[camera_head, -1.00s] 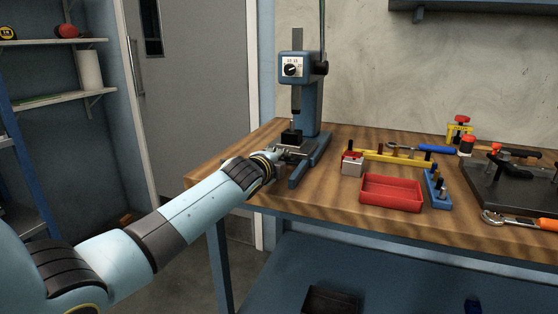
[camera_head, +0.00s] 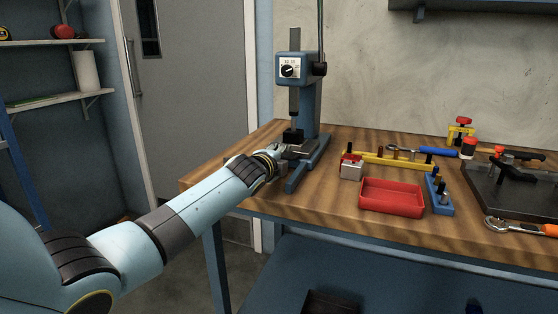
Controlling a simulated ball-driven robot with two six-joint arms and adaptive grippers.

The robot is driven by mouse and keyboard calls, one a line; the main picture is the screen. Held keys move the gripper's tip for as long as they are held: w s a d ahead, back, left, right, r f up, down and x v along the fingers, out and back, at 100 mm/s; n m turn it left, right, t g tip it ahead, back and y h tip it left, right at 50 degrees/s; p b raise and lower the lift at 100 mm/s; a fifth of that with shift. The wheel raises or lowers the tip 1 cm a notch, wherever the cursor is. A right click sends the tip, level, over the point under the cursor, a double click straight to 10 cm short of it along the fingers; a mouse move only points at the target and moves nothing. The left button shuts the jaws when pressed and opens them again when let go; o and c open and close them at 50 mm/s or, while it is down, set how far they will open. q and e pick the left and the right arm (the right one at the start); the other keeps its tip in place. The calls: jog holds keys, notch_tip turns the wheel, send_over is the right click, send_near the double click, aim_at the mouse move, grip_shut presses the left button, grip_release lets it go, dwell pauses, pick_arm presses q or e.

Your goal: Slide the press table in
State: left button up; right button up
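The blue arbor press (camera_head: 297,70) stands at the back left of the wooden bench, with a dial on its head. Its grey press table (camera_head: 303,147) sits low on the base, between the blue base rails, and carries a small black block (camera_head: 293,136) close under the ram. My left gripper (camera_head: 280,154) is at the front left edge of the press table, touching or very near it. Its fingers are small and partly hidden by my wrist, so I cannot tell whether they are open or shut. My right gripper is not in view.
A red tray (camera_head: 392,197), a blue pin block (camera_head: 438,194), a grey block (camera_head: 351,168) and a yellow rack (camera_head: 385,158) lie right of the press. A dark plate (camera_head: 510,190) and a ratchet (camera_head: 515,225) are farther right. Bare wood lies in front of the press.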

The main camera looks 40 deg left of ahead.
pick_arm(q)
jog(key=v, duration=1.2)
jog(key=shift+r, duration=0.1)
